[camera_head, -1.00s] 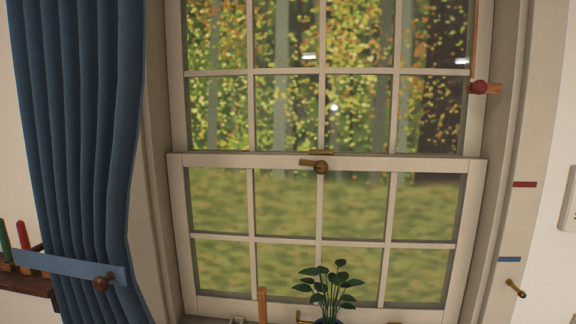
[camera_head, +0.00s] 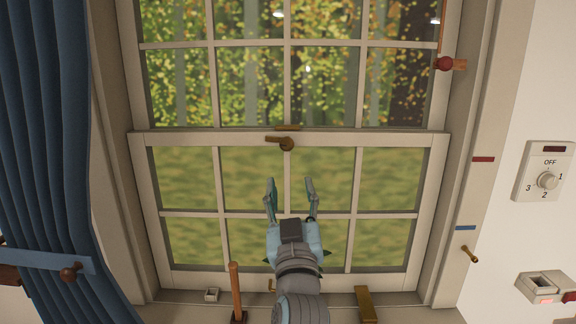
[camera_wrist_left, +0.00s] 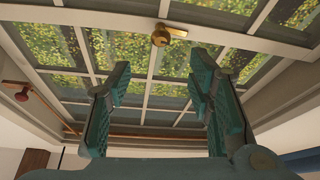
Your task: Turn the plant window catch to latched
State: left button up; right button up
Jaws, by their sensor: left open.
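The brass window catch (camera_head: 286,144) sits at the middle of the white meeting rail (camera_head: 210,139). Its lever points left and lies about level, and a brass plate (camera_head: 287,127) shows just above it. My left gripper (camera_head: 291,184) is open and empty below the catch, fingers pointing up at it, apart from it. In the left wrist view the catch (camera_wrist_left: 161,37) shows beyond the open teal fingers (camera_wrist_left: 158,80). The plant is mostly hidden behind my left arm; only a few leaves (camera_head: 326,254) show. My right gripper is not in view.
A blue curtain (camera_head: 45,130) with a tieback hangs at the left. A dial (camera_head: 547,180) and a switch (camera_head: 545,287) are on the right wall.

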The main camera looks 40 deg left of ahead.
aim_at(287, 147)
pick_arm(q)
jog(key=p+x, duration=0.2)
jog(key=x, duration=1.2)
jog(key=shift+s+r+p, duration=0.1)
jog(key=shift+p, duration=0.2)
grip_shut()
